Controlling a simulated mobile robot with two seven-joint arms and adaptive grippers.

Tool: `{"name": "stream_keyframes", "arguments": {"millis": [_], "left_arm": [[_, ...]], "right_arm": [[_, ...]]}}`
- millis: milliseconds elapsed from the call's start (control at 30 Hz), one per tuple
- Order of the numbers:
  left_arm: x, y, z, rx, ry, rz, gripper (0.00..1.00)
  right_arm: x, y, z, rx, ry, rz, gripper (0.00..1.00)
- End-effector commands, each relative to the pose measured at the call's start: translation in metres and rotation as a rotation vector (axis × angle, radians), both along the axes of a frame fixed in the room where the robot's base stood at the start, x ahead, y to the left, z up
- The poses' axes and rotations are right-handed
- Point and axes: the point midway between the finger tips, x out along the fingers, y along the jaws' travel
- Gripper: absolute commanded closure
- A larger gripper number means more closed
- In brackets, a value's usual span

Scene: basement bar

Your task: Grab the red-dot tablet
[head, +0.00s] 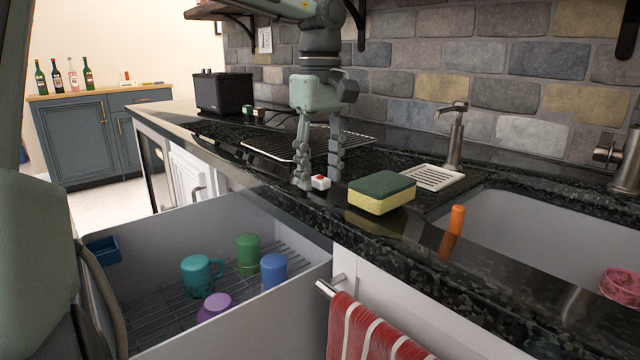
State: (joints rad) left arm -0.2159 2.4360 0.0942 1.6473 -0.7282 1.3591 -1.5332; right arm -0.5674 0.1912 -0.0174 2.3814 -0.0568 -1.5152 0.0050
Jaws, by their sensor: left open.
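The red-dot tablet (320,183) is a small white block with a red mark on top. It sits on the black stone counter (410,250) near the front edge, left of the sponge. My left gripper (319,174) points down over it with its fingers open. One finger is at the left of the tablet, and the other is at its right and slightly behind. I cannot tell whether either finger touches it. My right gripper is not in view.
A green and yellow sponge (381,193) and a sink (530,235) with an orange-handled item (455,222) are to the right. A wire rack (262,148) lies behind the gripper. Below, an open drawer (290,305) holds several cups. A striped towel (368,335) hangs in front.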

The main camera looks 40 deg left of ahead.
Motion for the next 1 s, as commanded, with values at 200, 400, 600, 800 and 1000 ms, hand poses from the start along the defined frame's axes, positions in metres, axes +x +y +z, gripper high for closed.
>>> {"name": "stream_keyframes", "arguments": {"millis": [200,400,600,800,1000], "left_arm": [[0.0,0.0,0.0,0.0,0.0,0.0,0.58],[0.0,0.0,0.0,0.0,0.0,0.0,0.82],[0.0,0.0,0.0,0.0,0.0,0.001,0.98],[0.0,0.0,0.001,0.0,-0.001,0.001,0.98],[0.001,0.0,0.014,0.0,-0.003,0.001,0.98]], "right_arm": [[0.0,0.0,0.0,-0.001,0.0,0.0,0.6],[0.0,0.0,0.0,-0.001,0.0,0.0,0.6],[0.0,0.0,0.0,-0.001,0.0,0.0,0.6],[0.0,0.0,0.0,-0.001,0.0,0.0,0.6],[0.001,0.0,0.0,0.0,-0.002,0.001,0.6]]}}
